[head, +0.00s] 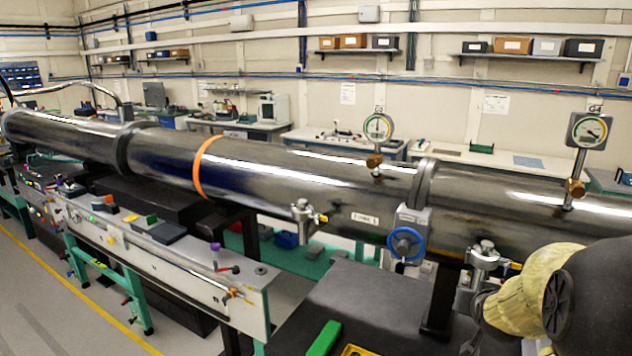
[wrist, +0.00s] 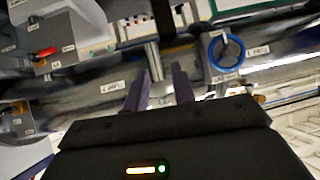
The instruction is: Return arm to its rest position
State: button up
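My arm shows at the lower right of the head view, with a black and yellow-cream link in front of the beam pipe (head: 290,180). My gripper is not clearly visible in the head view. In the wrist view my gripper (wrist: 160,82) shows two dark purple fingers standing apart, with a gap between them and nothing held. Beyond the fingers lie a grey metal post and blurred, tilted equipment. A blue handwheel (wrist: 226,52) is to the right of the fingers, apart from them. The same blue handwheel shows on the pipe in the head view (head: 406,244).
Two dial gauges (head: 378,128) (head: 590,130) stand on the pipe. A long grey control bench (head: 190,275) with knobs and small blocks runs along the left. A green block (head: 324,338) lies on a dark surface at the bottom. Open floor (head: 45,300) is at the far left.

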jog(key=s+a+f+n+g+y, duration=0.2)
jog(key=s+a+f, duration=0.3)
jog(key=a, duration=0.5)
jog(key=s+a+f+n+g+y, duration=0.2)
jog(key=s+a+f+g, duration=0.3)
jog(key=s+a, duration=0.5)
jog(key=shift+s+a+n, duration=0.3)
jog(key=shift+a+n, duration=0.25)
jog(key=shift+n, duration=0.15)
jog(key=shift+f, duration=0.1)
